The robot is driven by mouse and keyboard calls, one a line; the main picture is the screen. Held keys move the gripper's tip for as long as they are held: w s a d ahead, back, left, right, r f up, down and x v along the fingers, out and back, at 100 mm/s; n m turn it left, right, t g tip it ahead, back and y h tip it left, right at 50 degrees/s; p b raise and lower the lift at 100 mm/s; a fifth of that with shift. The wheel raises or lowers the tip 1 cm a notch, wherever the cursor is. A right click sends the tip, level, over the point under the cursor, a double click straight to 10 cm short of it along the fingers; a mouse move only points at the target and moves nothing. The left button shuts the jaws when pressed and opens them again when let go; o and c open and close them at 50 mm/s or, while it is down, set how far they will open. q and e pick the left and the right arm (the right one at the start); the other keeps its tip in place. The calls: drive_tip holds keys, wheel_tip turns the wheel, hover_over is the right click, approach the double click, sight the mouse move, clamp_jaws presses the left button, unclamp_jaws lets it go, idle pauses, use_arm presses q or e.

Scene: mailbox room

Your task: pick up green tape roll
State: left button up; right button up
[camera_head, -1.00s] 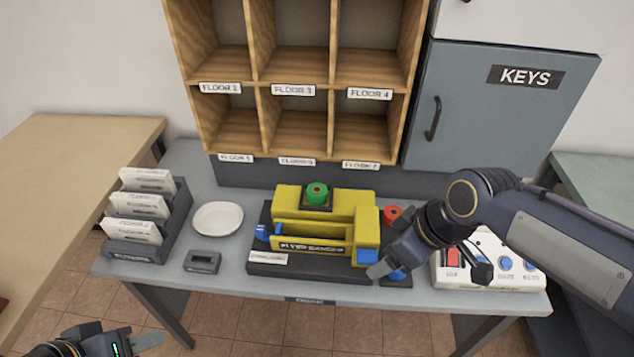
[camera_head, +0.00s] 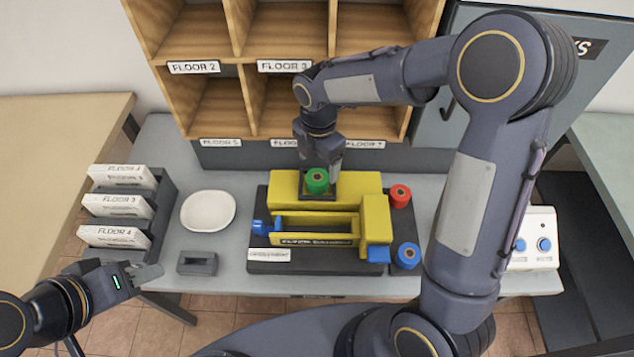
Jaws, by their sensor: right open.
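The green tape roll (camera_head: 317,181) sits in a dark square holder on top of the yellow flyer bander (camera_head: 372,208). My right gripper (camera_head: 321,172) points down from above at the green roll, its fingers open on either side or just behind it. I cannot tell whether they touch it. My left gripper (camera_head: 148,274) is at the lower left, in front of the table edge and away from the roll. Its jaw opening is hard to make out.
A red roll (camera_head: 400,196) and a blue roll (camera_head: 405,256) sit right of the bander. A white dish (camera_head: 208,211), card rack (camera_head: 162,215) and small grey block (camera_head: 197,263) stand left. Wooden cubbies (camera_head: 262,85) rise behind. A button panel (camera_head: 540,240) is at right.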

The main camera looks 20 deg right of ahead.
sight(318, 177)
wheel_tip(318, 177, down, 5)
drive_tip(key=b, duration=0.3)
drive_tip(key=shift+a+r, duration=0.15)
drive_tip(key=shift+r, duration=0.15)
drive_tip(key=c, duration=1.1)
drive_tip(key=shift+o, duration=0.2)
drive_tip(key=shift+r, duration=0.15)
